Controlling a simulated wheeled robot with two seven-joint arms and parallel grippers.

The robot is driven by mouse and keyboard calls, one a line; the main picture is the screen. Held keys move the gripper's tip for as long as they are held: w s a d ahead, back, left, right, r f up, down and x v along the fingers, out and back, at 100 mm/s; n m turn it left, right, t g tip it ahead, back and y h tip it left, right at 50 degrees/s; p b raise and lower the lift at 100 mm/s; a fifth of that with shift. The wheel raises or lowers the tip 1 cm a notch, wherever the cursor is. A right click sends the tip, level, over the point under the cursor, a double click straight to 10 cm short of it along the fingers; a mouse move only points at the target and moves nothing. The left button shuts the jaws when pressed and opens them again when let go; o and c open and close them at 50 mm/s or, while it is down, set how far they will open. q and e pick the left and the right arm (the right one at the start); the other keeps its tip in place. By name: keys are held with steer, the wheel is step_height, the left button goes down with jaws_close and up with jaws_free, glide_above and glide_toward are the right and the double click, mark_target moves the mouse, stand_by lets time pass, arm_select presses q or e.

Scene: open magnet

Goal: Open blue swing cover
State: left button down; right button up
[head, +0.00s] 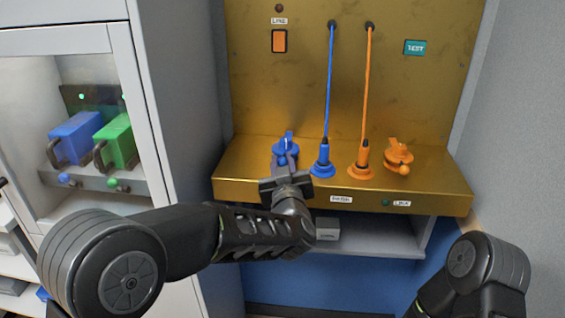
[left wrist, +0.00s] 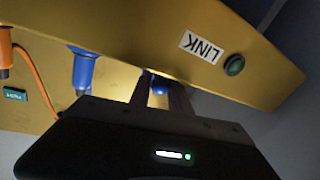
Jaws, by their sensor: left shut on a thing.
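The blue swing cover (head: 283,146) sits on the gold ledge (head: 235,186), left of the blue plug (head: 322,164). My left gripper (head: 287,163) reaches it from the front and is shut on it. The fingers hide part of the cover. In the left wrist view a small bit of the blue cover (left wrist: 159,86) shows between the fingers (left wrist: 165,95), and most of it is hidden. My right arm enters at the lower right, but its gripper is out of view.
An orange plug (head: 361,163) and an orange swing cover (head: 398,154) stand to the right on the ledge. Blue (head: 329,85) and orange (head: 368,85) cables rise to the back panel. A white cabinet (head: 165,100) stands close on the left; a grey wall bounds the right.

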mark_target(261, 169)
arm_select(q)
steer(key=shift+a, duration=0.1)
stand_by(0.7)
steer(key=shift+a+f+b, duration=0.1)
steer(key=shift+a+b, duration=0.1)
steer(key=shift+b, duration=0.3)
steer(key=a+m+h+b, duration=0.1)
steer(key=h+b, duration=0.1)
steer(key=b, duration=0.2)
steer(key=w+a+m+h+b, duration=0.1)
steer(key=a+h+b, duration=0.1)
steer(key=b, duration=0.1)
steer(key=a+m+h+b, duration=0.1)
steer(key=m+h+b, duration=0.1)
steer(key=b, duration=0.2)
steer(key=shift+w+a+b, duration=0.3)
steer(key=shift+a, duration=0.05)
steer(key=shift+a+g+h+b, duration=0.15)
steer(key=shift+g+h+b, duration=0.2)
steer(key=shift+g+h, duration=0.05)
steer(key=shift+w+r, duration=0.1)
steer(key=shift+r, duration=0.15)
steer(key=c, duration=1.2)
jaws_free()
steer(key=shift+f, duration=0.1)
